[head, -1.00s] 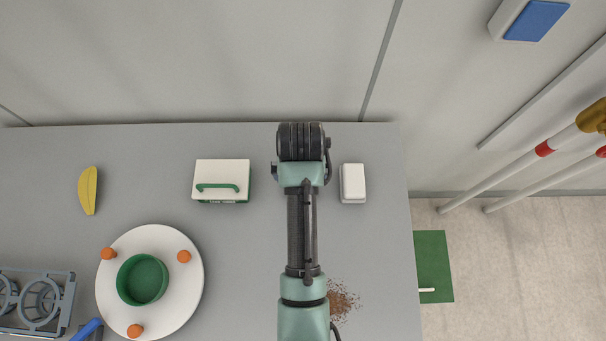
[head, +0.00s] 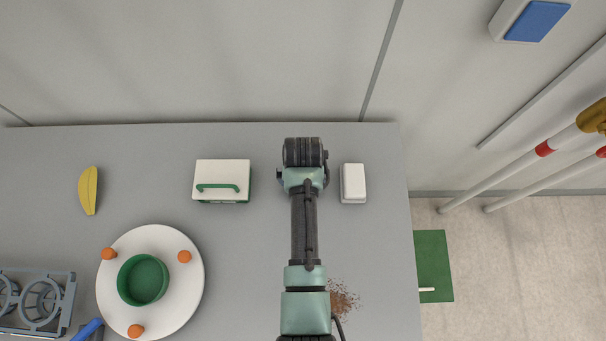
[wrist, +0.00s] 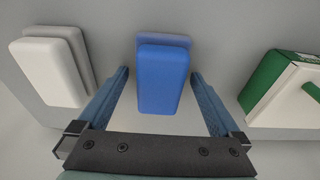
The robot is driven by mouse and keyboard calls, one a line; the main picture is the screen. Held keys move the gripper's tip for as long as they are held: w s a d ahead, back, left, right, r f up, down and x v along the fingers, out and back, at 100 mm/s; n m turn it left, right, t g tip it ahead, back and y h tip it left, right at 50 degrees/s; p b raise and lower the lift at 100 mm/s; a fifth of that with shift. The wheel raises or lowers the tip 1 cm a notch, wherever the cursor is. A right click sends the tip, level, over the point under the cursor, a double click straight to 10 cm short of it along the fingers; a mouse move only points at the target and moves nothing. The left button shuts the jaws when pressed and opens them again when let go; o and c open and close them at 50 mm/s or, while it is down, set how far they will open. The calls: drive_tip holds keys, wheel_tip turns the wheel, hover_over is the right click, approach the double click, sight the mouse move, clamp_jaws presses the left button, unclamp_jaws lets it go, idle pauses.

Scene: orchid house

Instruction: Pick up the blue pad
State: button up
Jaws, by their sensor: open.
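The blue pad (wrist: 163,80) shows in the wrist view as a rounded block on the grey surface, with a paler blue shape along its upper edge. My gripper (wrist: 160,75) is open, with one blue finger to each side of the pad and visible gaps between. I cannot tell how far above or around the pad the fingertips are. In the head view the arm hides the pad and the fingers.
A white pad (head: 353,183) lies right of my arm, and a white and green box with a handle (head: 222,176) stands left. A white disc (head: 188,285) bears a green bowl (head: 143,280) and orange pieces. A yellow banana-shaped thing (head: 88,190) and brown crumbs (head: 342,298) lie on the table.

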drive_tip(key=c, duration=1.3)
wheel_tip(320, 180, up, 10)
drive_tip(key=shift+r, duration=0.1)
